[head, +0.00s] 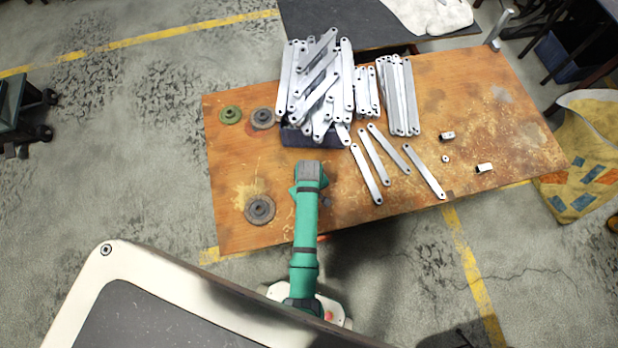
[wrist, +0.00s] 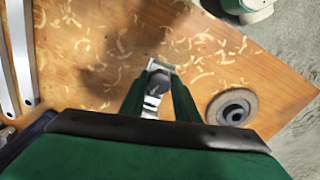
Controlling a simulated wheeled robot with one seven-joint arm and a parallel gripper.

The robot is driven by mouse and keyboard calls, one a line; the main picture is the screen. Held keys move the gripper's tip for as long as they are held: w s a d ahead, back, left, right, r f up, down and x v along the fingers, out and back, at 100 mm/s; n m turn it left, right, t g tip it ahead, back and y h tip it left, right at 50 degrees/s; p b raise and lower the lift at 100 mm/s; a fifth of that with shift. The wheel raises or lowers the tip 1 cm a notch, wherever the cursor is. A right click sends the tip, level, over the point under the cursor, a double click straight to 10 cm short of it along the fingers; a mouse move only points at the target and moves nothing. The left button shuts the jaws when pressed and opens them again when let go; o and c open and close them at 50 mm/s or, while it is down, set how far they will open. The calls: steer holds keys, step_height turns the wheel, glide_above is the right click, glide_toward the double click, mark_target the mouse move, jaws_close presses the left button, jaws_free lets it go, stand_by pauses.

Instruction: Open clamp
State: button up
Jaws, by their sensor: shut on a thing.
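My gripper (wrist: 160,78) is shut on a small metal piece (wrist: 161,66) in the wrist view. The piece shows a bright, squarish end between the green fingertips, over the wooden table. The fingers hide part of it, so I cannot tell its full shape or whether it is a clamp. I cannot tell whether it touches the table. In the head view my green arm reaches over the table's near edge and hides the fingertips. I make out no clamp for certain in the head view.
The wooden table (head: 235,150) bears a heap of metal brackets (head: 318,85) on a dark box, loose brackets (head: 366,175) and small metal pieces (head: 447,136). A grey disc (head: 260,209) lies left of my arm; it also shows in the wrist view (wrist: 232,107).

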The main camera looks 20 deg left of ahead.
steer(key=n, duration=0.4)
steer(key=shift+a, duration=0.1)
steer(key=o, duration=1)
steer(key=shift+c, duration=0.2)
steer(key=m, duration=1.3)
steer(key=shift+m, duration=2.4)
